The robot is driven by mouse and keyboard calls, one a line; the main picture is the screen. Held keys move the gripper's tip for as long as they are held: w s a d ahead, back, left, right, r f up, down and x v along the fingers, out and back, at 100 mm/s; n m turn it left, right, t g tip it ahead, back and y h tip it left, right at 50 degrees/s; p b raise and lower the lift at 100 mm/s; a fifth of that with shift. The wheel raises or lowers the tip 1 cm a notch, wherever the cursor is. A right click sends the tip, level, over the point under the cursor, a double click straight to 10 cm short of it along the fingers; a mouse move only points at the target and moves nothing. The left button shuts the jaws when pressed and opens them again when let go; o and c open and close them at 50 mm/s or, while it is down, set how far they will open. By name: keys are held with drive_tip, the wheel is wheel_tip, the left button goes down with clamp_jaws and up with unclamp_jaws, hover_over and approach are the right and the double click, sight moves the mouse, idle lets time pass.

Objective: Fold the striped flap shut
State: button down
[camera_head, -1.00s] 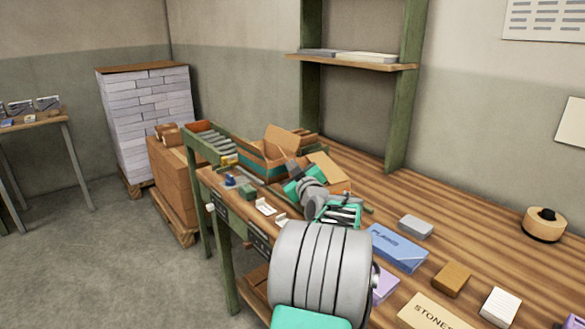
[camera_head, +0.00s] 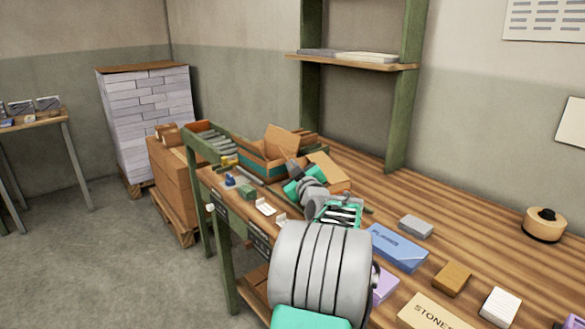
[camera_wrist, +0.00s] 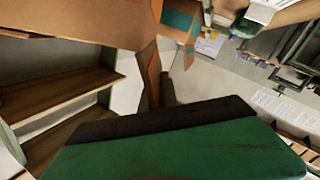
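An open cardboard box (camera_head: 262,169) with a teal band stands at the far end of the bench. One plain-looking flap (camera_head: 283,139) rises at its back, and another flap (camera_head: 330,172) slants out on the right. I cannot make out which flap is striped. My gripper (camera_head: 293,171) is at the box's near right side, close to the right flap; contact is unclear. In the wrist view, a brown flap (camera_wrist: 60,65) fills the upper left, and the box (camera_wrist: 184,22) shows its teal band. A green finger with a dark pad fills the bottom; the opening is hidden.
A blue box (camera_head: 398,248), a grey block (camera_head: 416,226) and a brown block (camera_head: 452,278) lie on the bench (camera_head: 470,220) to the right. A green shelf post (camera_head: 405,100) stands behind. The bench's middle back is clear.

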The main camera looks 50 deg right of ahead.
idle(0.4)
drive_tip(key=shift+s+d+r+m+b, duration=0.1)
drive_tip(key=shift+s+d+m+b, duration=0.15)
drive_tip(key=shift+m+b, duration=0.3)
drive_tip(key=shift+s+d+m+b, duration=0.1)
drive_tip(key=shift+d+m+b, duration=0.15)
drive_tip(key=shift+m, duration=0.5)
drive_tip(key=m, duration=0.1)
drive_tip(key=s+d+m+b, duration=0.1)
drive_tip(key=m, duration=0.1)
drive_tip(key=shift+d+r, duration=0.15)
drive_tip(key=shift+r, duration=0.05)
drive_tip(key=shift+s+d+f+m+y, duration=0.1)
drive_tip(key=shift+s+d+m+y, duration=0.2)
drive_tip(key=shift+m, duration=0.7)
drive_tip(key=shift+s+d+f+m+h, duration=0.15)
drive_tip(key=shift+d+m, duration=0.3)
drive_tip(key=shift+m, duration=0.55)
drive_tip(key=shift+s+d+f+m+y, duration=0.1)
drive_tip(key=shift+s+d+m+y, duration=0.2)
drive_tip(key=shift+m, duration=0.7)
drive_tip(key=shift+d, duration=0.1)
drive_tip(key=c, duration=2.1)
unclamp_jaws()
drive_tip(key=shift+w, duration=0.1)
